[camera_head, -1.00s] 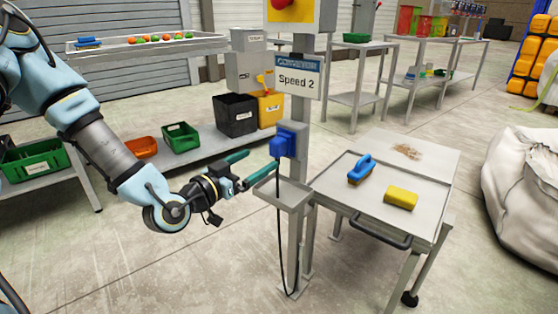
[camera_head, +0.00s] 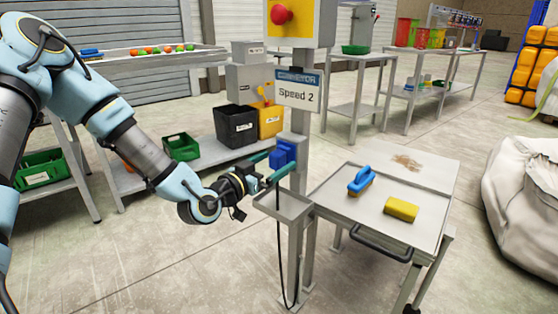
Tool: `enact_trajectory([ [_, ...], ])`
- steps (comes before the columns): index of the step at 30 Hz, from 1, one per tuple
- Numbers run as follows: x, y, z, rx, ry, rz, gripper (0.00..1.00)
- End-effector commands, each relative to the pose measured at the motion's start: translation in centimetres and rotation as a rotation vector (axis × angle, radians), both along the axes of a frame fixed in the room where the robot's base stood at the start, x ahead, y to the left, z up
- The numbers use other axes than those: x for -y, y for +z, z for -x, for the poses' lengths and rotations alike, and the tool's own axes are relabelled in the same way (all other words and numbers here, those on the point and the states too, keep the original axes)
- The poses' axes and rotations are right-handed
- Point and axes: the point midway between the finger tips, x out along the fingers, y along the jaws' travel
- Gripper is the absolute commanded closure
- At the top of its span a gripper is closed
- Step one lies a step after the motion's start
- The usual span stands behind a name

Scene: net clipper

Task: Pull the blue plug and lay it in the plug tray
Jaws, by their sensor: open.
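The blue plug (camera_head: 280,158) sits in the blue socket box (camera_head: 290,146) on the grey post. A black cable (camera_head: 279,240) hangs below it toward the floor. My gripper (camera_head: 272,164) is at the plug from the left, with its green fingers spread. The near finger overlaps the plug's lower part in the picture, and the far finger shows to its left, partly behind. I cannot tell whether either finger touches it. The plug tray (camera_head: 284,208), a small grey shelf tray on the post, is just below and looks empty.
A yellow box with a red button (camera_head: 281,13) and a "Speed 2" sign (camera_head: 298,92) are above on the post. A cart (camera_head: 335,190) at the right holds a blue-handled brush (camera_head: 361,180) and yellow sponge (camera_head: 401,209). Bins (camera_head: 236,125) stand on a shelf behind.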

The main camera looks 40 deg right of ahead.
Motion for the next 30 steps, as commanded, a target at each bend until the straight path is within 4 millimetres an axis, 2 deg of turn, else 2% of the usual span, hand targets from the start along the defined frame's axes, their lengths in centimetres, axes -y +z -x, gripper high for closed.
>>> enact_trajectory([
  [3,1.0,0.0,-0.1,0.001,-0.001,0.002,0.0],
  [9,1.7,0.0,-0.3,0.001,0.0,0.0,0.0],
  [30,1.8,0.0,-0.3,0.001,-0.001,0.001,0.0],
])
